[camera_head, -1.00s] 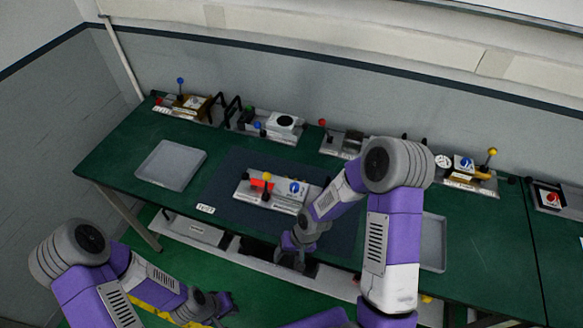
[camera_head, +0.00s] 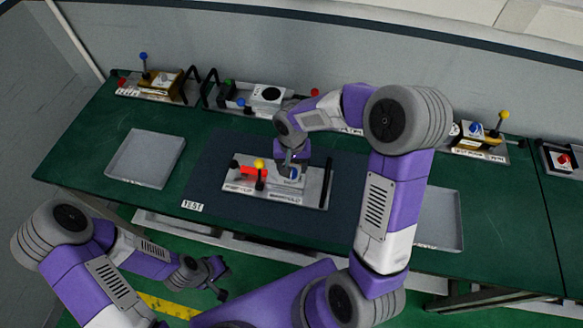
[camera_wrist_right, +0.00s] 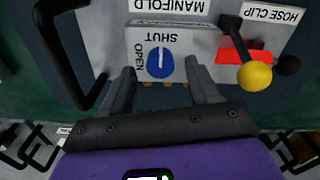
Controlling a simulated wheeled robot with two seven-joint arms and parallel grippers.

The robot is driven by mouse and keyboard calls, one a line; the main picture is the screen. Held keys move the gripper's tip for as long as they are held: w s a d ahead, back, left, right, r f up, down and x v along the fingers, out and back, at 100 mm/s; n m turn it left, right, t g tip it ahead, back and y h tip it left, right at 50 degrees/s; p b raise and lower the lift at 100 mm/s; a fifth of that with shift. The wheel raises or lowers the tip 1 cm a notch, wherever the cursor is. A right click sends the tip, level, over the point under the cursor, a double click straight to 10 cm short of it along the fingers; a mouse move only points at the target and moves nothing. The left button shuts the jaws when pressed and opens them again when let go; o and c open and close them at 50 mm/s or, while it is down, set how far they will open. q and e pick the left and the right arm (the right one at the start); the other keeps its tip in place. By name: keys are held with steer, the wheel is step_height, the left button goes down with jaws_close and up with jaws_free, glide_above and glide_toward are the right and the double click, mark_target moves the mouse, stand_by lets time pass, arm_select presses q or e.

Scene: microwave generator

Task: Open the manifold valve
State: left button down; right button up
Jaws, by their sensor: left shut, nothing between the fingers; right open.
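The manifold valve is a blue round knob (camera_wrist_right: 160,63) on a grey block with the labels OPEN and SHUT. In the right wrist view its white mark points toward SHUT. In the head view the knob is mostly hidden by my right gripper (camera_head: 291,166). The right gripper (camera_wrist_right: 160,76) is open, with its fingers on either side of the knob, near it; I cannot tell whether they touch it. The block sits on a light plate (camera_head: 318,190) on the dark mat. My left gripper (camera_head: 217,280) is shut and empty, low in front of the table.
Beside the valve are a red hose clip part (camera_wrist_right: 235,50) and a yellow ball lever (camera_wrist_right: 254,75). A black handle (camera_wrist_right: 62,50) stands on the plate's other side. A grey tray (camera_head: 146,158) lies at left, another (camera_head: 440,220) at right. Several other modules line the back.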

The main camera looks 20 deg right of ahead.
steer(key=shift+s+f, duration=0.1)
steer(key=shift+f, duration=0.75)
steer(key=c, duration=1)
steer(key=shift+c, duration=0.2)
